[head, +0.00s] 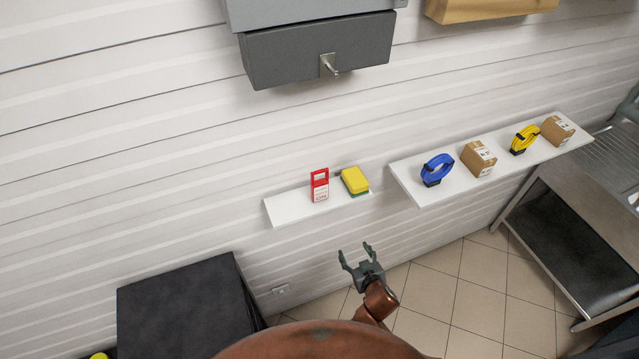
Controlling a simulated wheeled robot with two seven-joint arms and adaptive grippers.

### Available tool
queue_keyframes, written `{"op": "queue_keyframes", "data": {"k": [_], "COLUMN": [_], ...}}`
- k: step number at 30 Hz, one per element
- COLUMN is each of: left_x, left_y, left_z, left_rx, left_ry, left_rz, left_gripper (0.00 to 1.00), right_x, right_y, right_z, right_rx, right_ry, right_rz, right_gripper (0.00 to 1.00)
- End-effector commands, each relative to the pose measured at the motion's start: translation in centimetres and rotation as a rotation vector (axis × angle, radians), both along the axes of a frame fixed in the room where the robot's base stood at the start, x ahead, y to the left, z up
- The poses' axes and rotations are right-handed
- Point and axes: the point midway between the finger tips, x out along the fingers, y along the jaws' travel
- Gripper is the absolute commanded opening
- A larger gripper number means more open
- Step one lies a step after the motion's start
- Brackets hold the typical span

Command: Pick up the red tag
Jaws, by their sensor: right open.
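The red tag (320,185), red with a white label panel and a slot near its top, stands upright on a small white wall shelf (285,212). A yellow sponge (354,179) with a green underside lies just to its right on the same shelf. My right gripper (357,252) is open and empty, below and to the right of the tag, apart from it and from the shelf. My left gripper is not in view.
A grey cabinet (300,62) hangs above. A dark cabinet (180,305) stands lower left, a metal bench (560,215) at right.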

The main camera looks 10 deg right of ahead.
Motion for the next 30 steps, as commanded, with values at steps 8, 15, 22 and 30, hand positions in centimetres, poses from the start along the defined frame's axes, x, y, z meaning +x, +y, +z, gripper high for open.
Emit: {"op": "queue_keyframes", "data": {"k": [8, 15, 22, 30], "left_x": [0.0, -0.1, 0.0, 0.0], "left_y": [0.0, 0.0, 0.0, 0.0], "left_z": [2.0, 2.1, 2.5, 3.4], "left_rx": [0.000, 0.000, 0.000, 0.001], "left_ry": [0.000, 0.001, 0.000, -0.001], "left_rz": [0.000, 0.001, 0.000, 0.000], "left_gripper": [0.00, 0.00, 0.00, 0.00], "right_x": [0.5, 0.6, 2.1, 5.1], "right_y": [2.9, 7.5, 9.1, 10.2], "right_z": [22.0, 28.9, 30.3, 30.1], "right_rx": [0.112, 0.179, 0.195, 0.195], "right_ry": [-0.298, -0.462, -0.497, -0.495], "right_rz": [-0.018, 0.081, 0.112, 0.112], "right_gripper": [0.58, 0.58, 0.58, 0.58]}}
